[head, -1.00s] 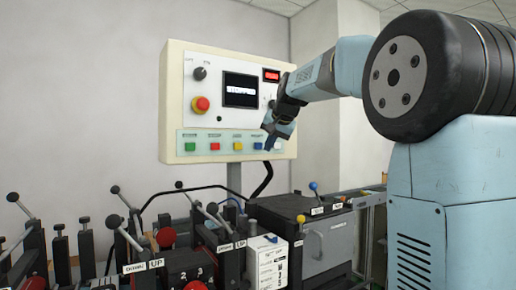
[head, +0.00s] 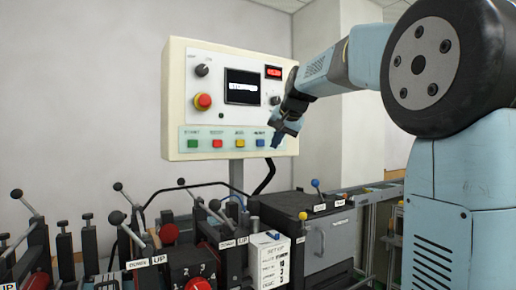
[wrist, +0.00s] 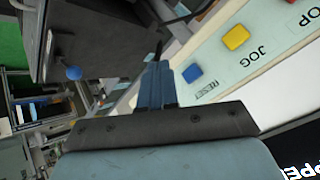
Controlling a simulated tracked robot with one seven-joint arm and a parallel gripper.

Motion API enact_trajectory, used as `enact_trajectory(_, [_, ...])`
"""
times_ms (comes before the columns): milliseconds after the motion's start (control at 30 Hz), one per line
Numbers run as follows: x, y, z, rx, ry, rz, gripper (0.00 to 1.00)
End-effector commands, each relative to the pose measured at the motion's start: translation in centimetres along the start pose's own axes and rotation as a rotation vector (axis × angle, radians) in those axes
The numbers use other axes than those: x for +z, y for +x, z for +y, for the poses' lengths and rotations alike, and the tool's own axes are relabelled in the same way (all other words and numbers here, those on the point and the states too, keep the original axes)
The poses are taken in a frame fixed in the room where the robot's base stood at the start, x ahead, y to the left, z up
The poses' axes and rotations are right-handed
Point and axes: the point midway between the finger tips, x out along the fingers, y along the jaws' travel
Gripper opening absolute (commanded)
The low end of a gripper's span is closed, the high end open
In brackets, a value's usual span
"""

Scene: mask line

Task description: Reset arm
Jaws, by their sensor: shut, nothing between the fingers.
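My gripper (head: 276,138) is shut and empty, with its fingers pointing down, in front of the lower right part of the control panel (head: 180,90). The blue button (head: 260,143) is just left of the fingertips in the head view. In the wrist view my gripper (wrist: 158,70) shows its fingers closed together, with the blue button (wrist: 193,72), labelled RESET, close to their right. A clear gap shows between fingers and button in that picture. The panel's screen (head: 242,87) reads STOPPED, partly blurred. The gripper covers part of the panel's right edge.
Green (head: 192,144), red (head: 216,144) and yellow (head: 239,143) buttons sit in the same row. A red emergency knob (head: 203,101) is above them. Below stand levers, a dark box (head: 290,215) and a blue-knobbed lever (head: 315,183). Open air lies between panel and machine.

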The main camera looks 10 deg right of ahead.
Motion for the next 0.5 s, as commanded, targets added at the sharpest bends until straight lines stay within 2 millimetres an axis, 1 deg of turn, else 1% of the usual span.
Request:
enact_trajectory(167, [0.2, -0.1, 0.1, 0.001, -0.002, -0.001, 0.00])
enact_trajectory(267, [1.4, -0.6, 0.4, 0.009, -0.016, -0.007, 0.00])
enact_trajectory(367, [4.0, -1.5, 1.3, 0.025, -0.047, -0.021, 0.00])
enact_trajectory(467, [7.8, -2.6, 2.8, 0.050, -0.091, -0.041, 0.00])
enact_trajectory(500, [9.4, -3.0, 3.5, 0.060, -0.110, -0.051, 0.00])
